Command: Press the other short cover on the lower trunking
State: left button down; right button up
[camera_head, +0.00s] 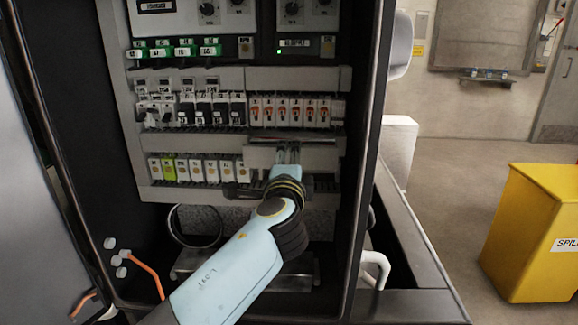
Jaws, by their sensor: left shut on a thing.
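The lower trunking (200,130) runs across the open cabinet, between the breaker row and the terminal row. At its right part, dark and reddish wiring shows in a narrow gap. A short pale grey cover (322,156) sits in front of or just below that gap; I cannot tell whether it touches the trunking. My left gripper (287,152) is shut on this cover, near the cover's middle, with my arm rising from below. The gripper and wrist hide part of the cover and what lies behind. My right gripper is not in view.
Orange-marked breakers (290,111) sit just above the trunking, and pale terminal blocks (198,170) lie lower left. The cabinet's dark right wall (364,150) stands close to the gripper. A black cable loop (196,243) hangs below. A yellow bin (530,225) stands outside at right.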

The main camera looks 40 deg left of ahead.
pick_arm(q)
jog(key=b+x, duration=0.1)
jog(key=x, duration=0.5)
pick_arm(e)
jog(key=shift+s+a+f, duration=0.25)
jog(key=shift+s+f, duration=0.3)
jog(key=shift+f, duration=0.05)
pick_arm(q)
jog(key=shift+s, duration=0.15)
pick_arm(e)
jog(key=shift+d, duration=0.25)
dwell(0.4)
pick_arm(q)
jog(key=shift+w+a, duration=0.25)
jog(key=shift+w, duration=0.1)
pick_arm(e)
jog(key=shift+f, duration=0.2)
pick_arm(q)
jog(key=shift+b, duration=0.3)
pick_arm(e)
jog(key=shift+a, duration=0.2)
pick_arm(q)
jog(key=shift+w+a, duration=0.15)
jog(key=shift+w, duration=0.2)
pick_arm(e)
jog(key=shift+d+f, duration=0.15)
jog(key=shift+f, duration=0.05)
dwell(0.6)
